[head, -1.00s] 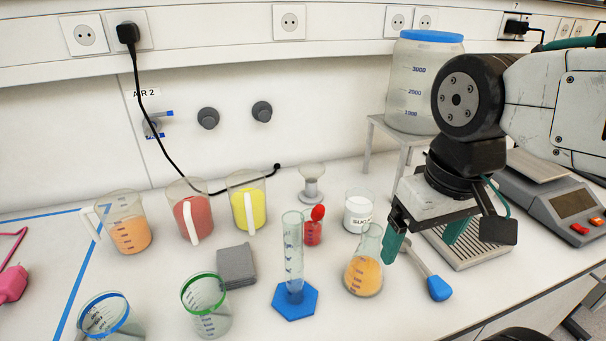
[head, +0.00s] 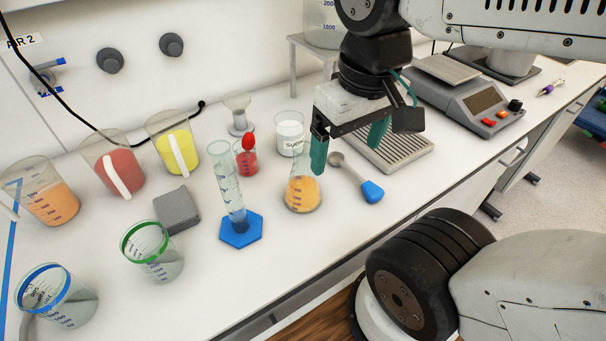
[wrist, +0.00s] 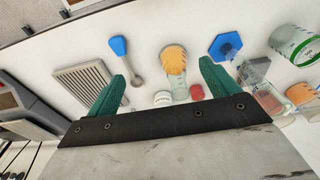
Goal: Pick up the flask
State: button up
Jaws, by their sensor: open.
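The flask (head: 302,193) is a clear conical vessel with orange liquid, upright on the white bench in the head view. It also shows in the wrist view (wrist: 174,62), between the lines of the two fingers and beyond their tips. My gripper (head: 348,150) has green fingers spread apart with nothing between them. It hangs above the bench, up and to the right of the flask in the head view. The left finger is close to the flask's neck in that picture; I cannot tell whether they touch. In the wrist view my gripper (wrist: 163,72) is also open.
A graduated cylinder on a blue base (head: 241,230) stands left of the flask. A blue-handled spoon (head: 371,191) lies right of it. The sugar beaker (head: 290,134) and a red-filled small vessel (head: 247,161) stand behind. A slotted tray (head: 395,150) and scale (head: 470,100) are farther right.

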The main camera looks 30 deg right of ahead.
aim_at(302, 194)
jog(key=u, duration=0.15)
jog(key=k, duration=1.15)
jog(key=u, duration=0.35)
jog(key=i, duration=0.2)
jog(key=u, duration=0.05)
